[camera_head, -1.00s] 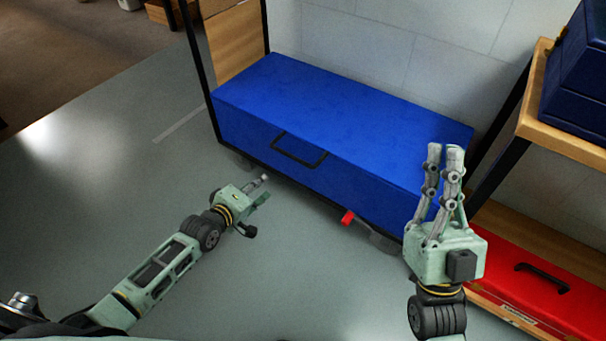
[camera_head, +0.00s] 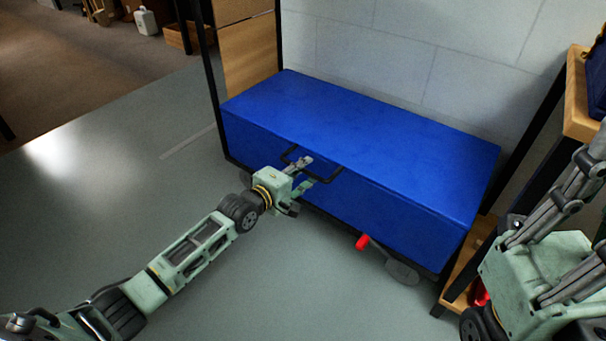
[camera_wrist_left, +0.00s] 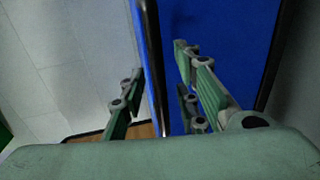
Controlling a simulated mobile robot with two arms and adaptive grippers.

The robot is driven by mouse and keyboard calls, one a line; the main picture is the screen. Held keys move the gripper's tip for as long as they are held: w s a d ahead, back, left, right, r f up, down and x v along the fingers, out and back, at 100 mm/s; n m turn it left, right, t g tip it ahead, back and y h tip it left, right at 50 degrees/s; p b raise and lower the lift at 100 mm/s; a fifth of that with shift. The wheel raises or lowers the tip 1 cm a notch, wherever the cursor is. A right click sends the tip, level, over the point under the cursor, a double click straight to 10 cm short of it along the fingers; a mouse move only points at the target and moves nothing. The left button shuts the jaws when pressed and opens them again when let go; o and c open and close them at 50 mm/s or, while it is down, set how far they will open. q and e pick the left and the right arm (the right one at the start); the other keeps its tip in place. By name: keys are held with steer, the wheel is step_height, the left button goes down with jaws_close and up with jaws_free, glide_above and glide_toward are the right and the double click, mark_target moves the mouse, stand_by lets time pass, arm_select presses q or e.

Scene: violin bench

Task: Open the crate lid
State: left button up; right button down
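The blue crate (camera_head: 400,185) stands against the wall with its blue lid (camera_head: 380,120) down flat. A black bar handle (camera_head: 326,181) sits on its front near the top edge. My left gripper (camera_head: 308,174) is at this handle, its fingers apart, partly covering it. In the left wrist view the two fingers (camera_wrist_left: 158,92) are spread, with blue surface and a dark edge between and beyond them; I cannot tell whether they touch the handle. My right gripper (camera_head: 592,205) is at the right edge, fingers apart and empty, tips partly cut off.
The crate rests on a low black-framed cart with a red pedal (camera_head: 362,242). A wooden bench (camera_head: 578,110) with dark legs stands at the right. A wood panel (camera_head: 250,58) and black post are at the left. Grey floor in front is clear.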

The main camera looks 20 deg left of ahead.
arm_select(q)
jaws_close()
stand_by(0.3)
stand_by(0.4)
